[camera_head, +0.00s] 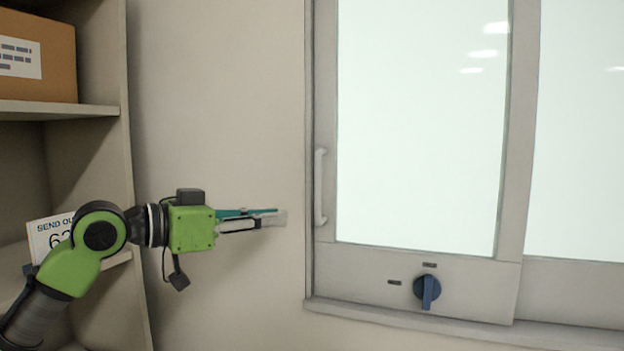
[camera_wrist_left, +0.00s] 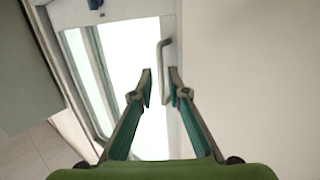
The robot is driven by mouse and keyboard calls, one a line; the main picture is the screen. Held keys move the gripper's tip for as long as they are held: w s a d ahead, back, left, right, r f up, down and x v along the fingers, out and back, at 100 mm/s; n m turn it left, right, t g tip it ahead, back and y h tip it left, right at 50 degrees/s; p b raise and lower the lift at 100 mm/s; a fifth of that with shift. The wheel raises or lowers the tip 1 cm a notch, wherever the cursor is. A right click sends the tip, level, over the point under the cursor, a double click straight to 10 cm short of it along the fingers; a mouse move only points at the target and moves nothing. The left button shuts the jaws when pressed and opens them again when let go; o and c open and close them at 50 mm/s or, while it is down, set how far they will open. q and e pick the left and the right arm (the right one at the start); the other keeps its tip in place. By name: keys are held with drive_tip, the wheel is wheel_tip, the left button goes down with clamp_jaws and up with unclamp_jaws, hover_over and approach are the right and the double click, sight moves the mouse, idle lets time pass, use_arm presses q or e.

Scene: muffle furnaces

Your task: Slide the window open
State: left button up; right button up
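The window's framed sliding panel (camera_head: 420,120) fills the middle of the head view, and its pane also shows in the left wrist view (camera_wrist_left: 150,130). A pale vertical bar handle (camera_head: 320,187) is on the panel's left edge; it also shows in the left wrist view (camera_wrist_left: 162,55). A blue knob (camera_head: 427,290) on the bottom rail stands with its grip vertical. My left gripper (camera_head: 276,218) is left of the handle, apart from it. In the left wrist view its fingers (camera_wrist_left: 161,87) are spread and empty, with the handle beyond the gap. My right gripper is not in view.
A shelf unit (camera_head: 110,112) stands at the left, with a cardboard box (camera_head: 40,55) above and a white sign (camera_head: 50,238) lower down. Bare wall (camera_head: 220,100) lies between shelf and window. A sill ledge (camera_head: 400,318) runs under the window.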

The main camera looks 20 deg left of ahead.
use_arm(q)
approach(318, 177)
drive_tip(key=s+a+f, duration=0.1)
drive_tip(key=s+a, duration=0.1)
drive_tip(key=s, duration=0.1)
drive_tip(key=h, duration=0.1)
drive_tip(key=shift+t, duration=0.4)
drive_tip(key=p+x, duration=0.1)
drive_tip(key=x, duration=0.3)
drive_tip(key=p+x, duration=0.2)
drive_tip(key=x, duration=0.3)
drive_tip(key=p+x, duration=0.2)
drive_tip(key=x, duration=0.3)
drive_tip(key=shift+w+a, duration=0.2)
drive_tip(key=shift+a, duration=0.15)
clamp_jaws()
